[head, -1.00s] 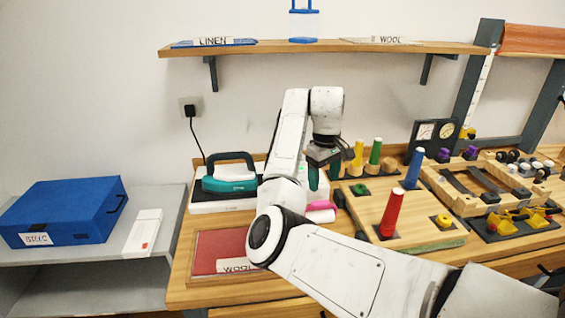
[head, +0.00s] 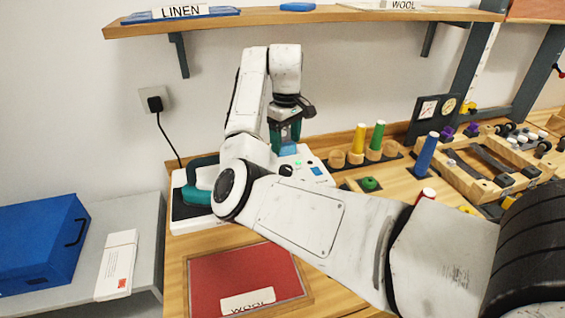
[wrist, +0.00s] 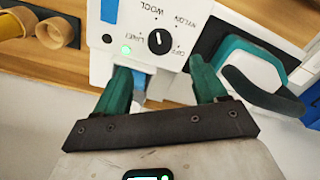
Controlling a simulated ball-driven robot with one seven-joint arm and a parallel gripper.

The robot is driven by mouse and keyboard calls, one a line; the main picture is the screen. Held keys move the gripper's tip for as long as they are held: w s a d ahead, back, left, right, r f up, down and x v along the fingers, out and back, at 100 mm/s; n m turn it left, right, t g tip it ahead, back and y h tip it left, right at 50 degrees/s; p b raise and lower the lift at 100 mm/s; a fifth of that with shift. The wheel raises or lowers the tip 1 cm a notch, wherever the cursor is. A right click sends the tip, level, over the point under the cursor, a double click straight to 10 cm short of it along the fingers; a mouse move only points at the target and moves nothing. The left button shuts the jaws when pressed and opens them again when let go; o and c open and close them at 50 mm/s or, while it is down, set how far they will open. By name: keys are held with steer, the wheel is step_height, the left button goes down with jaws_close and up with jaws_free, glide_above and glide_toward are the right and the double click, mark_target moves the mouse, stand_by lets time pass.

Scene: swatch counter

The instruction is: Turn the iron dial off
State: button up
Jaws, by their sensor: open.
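The iron dial (wrist: 158,42) is a round black knob with a white pointer line, on a white panel with words around it, WOOL and NYLON among them. The pointer's exact setting is hard to read. In the head view the dial (head: 286,170) shows small, just below my gripper (head: 286,140). A green light (wrist: 126,49) glows beside it. The teal iron (wrist: 250,72) rests beside the panel, partly hidden by my arm in the head view (head: 199,192). In the wrist view my gripper (wrist: 162,84) is open and empty, its teal fingers apart, short of the dial.
A red WOOL board (head: 240,275) lies in front. Wooden cups with yellow and green pegs (head: 378,136) stand right of the panel. A blue box (head: 40,245) is at left. A shelf (head: 330,16) hangs above. A plug and cord (head: 155,103) are on the wall.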

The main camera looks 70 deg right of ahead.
mark_target(286, 168)
step_height(286, 168, down, 7)
steer(key=shift+r+b, duration=0.15)
steer(key=shift+b, duration=0.9)
steer(key=shift+f, duration=1.2)
steer(key=c, duration=1)
